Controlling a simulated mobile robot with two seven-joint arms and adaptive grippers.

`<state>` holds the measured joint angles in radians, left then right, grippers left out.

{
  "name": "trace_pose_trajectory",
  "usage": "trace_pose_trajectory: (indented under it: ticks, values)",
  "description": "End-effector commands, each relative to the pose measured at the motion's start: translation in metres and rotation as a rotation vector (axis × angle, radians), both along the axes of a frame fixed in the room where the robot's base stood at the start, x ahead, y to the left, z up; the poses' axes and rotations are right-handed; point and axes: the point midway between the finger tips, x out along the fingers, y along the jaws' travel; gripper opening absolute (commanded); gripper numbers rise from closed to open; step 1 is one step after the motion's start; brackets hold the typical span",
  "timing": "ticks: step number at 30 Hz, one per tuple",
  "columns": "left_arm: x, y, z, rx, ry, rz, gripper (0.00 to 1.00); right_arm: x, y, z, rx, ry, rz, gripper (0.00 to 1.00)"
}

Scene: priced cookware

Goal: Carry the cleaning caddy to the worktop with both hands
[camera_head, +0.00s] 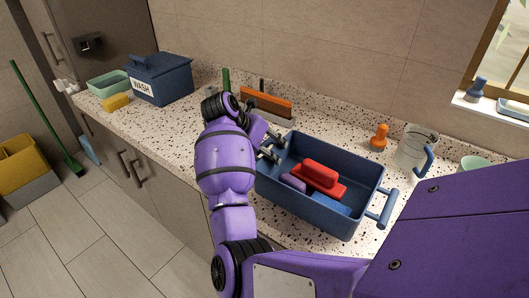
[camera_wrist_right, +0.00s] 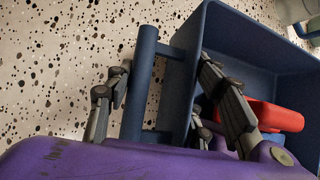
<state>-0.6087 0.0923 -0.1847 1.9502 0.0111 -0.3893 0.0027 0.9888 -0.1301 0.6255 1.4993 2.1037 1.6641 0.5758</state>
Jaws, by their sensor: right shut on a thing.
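The cleaning caddy (camera_head: 300,209) is an open blue tub with a bar handle at each end, and it sits on the speckled worktop (camera_head: 180,122). It holds a red block-like item (camera_head: 322,176), a purple item (camera_head: 293,182) and a blue item (camera_head: 332,204). My right gripper (camera_head: 270,146) is at the caddy's left end and shut on it. In the right wrist view, its fingers (camera_wrist_right: 165,75) straddle the handle bar (camera_wrist_right: 141,85), with one finger over the caddy's inside. The right-end handle (camera_head: 384,208) is free. My left gripper is not in view.
Behind the caddy stand an orange-topped wooden item (camera_head: 266,104), an orange bottle (camera_head: 379,137) and a clear jug (camera_head: 416,147). A blue WASH bin (camera_head: 160,80), yellow sponge (camera_head: 116,102) and green tub (camera_head: 108,83) are at the left.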

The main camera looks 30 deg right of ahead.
Motion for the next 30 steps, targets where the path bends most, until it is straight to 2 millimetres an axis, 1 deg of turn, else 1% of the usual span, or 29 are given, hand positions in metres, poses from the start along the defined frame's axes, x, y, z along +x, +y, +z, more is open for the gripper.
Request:
trace_pose_trajectory:
  ticks: [1, 3, 7, 13, 14, 18, 26, 30]
  values:
    - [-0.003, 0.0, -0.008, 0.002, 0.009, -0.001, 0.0, -0.002, -0.002, -0.017, -0.004, 0.014, -0.001, 0.0]
    - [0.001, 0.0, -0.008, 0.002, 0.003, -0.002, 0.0, -0.001, -0.003, -0.022, -0.003, 0.011, 0.0, 0.0]
    - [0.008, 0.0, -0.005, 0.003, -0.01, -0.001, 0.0, 0.0, -0.002, -0.019, -0.002, 0.005, 0.0, 0.0]
    - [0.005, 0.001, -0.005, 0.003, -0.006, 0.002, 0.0, 0.0, -0.002, -0.019, -0.002, 0.003, 0.0, 0.0]
    - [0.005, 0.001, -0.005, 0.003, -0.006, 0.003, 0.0, 0.0, -0.002, -0.021, 0.003, 0.004, -0.001, 0.5]
    - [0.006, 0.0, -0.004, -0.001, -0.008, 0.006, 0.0, 0.0, -0.002, -0.02, 0.002, 0.003, -0.001, 0.68]
    - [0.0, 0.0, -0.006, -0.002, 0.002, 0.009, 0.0, 0.0, -0.002, -0.021, 0.001, 0.004, -0.001, 0.68]
    - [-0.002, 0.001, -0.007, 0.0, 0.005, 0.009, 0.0, 0.0, 0.002, -0.016, 0.002, 0.002, 0.0, 0.68]
